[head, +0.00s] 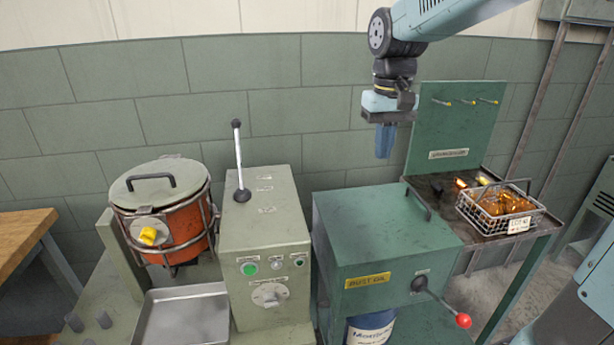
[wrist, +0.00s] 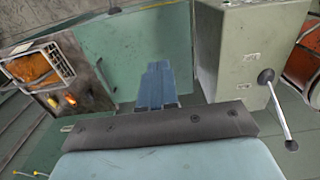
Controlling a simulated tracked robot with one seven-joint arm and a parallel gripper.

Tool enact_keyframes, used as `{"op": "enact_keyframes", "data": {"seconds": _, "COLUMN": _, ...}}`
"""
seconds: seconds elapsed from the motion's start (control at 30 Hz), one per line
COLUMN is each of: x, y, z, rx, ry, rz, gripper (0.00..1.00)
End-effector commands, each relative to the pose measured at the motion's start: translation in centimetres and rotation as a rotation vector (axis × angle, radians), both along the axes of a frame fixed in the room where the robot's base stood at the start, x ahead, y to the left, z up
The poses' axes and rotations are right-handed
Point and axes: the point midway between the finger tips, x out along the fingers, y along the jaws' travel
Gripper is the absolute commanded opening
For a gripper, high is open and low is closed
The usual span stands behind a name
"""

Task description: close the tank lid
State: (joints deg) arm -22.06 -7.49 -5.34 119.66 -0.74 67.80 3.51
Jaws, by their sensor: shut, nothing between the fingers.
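The green tank (head: 385,270) with a yellow label stands right of centre in the head view. Its flat green top (head: 375,220) lies level over the box, with a dark bar handle (head: 418,205) at its right edge; I see no open gap. The top also shows in the wrist view (wrist: 120,45). My gripper (head: 385,155) points down with blue fingers together and empty, above and behind the tank, touching nothing. The fingers also show in the wrist view (wrist: 158,68). A round pot lid (head: 150,185) with a handle sits on the orange pot (head: 180,225) at left.
A grey-green control box (head: 265,240) with an upright lever (head: 238,160) stands left of the tank. A red-knobbed lever (head: 462,320) sticks out in front. A wire basket (head: 500,212) sits on the bench at right, before an upright green hook panel (head: 455,125).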

Motion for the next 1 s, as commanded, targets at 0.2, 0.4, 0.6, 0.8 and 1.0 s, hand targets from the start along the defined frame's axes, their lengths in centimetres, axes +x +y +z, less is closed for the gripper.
{"op": "enact_keyframes", "data": {"seconds": 0.2, "x": 0.3, "y": -1.2, "z": -0.5, "rx": 0.0, "ry": 0.002, "rz": -0.003, "gripper": 0.0}}
{"op": "enact_keyframes", "data": {"seconds": 0.4, "x": 0.7, "y": -2.7, "z": -1.2, "rx": 0.0, "ry": 0.0, "rz": -0.003, "gripper": 0.0}}
{"op": "enact_keyframes", "data": {"seconds": 0.6, "x": 1.0, "y": -4.1, "z": -1.8, "rx": 0.0, "ry": 0.001, "rz": -0.002, "gripper": 0.0}}
{"op": "enact_keyframes", "data": {"seconds": 0.8, "x": 1.3, "y": -5.3, "z": -2.3, "rx": 0.0, "ry": 0.0, "rz": -0.002, "gripper": 0.0}}
{"op": "enact_keyframes", "data": {"seconds": 1.0, "x": 1.4, "y": -5.6, "z": -2.5, "rx": 0.0, "ry": 0.0, "rz": 0.0, "gripper": 0.0}}
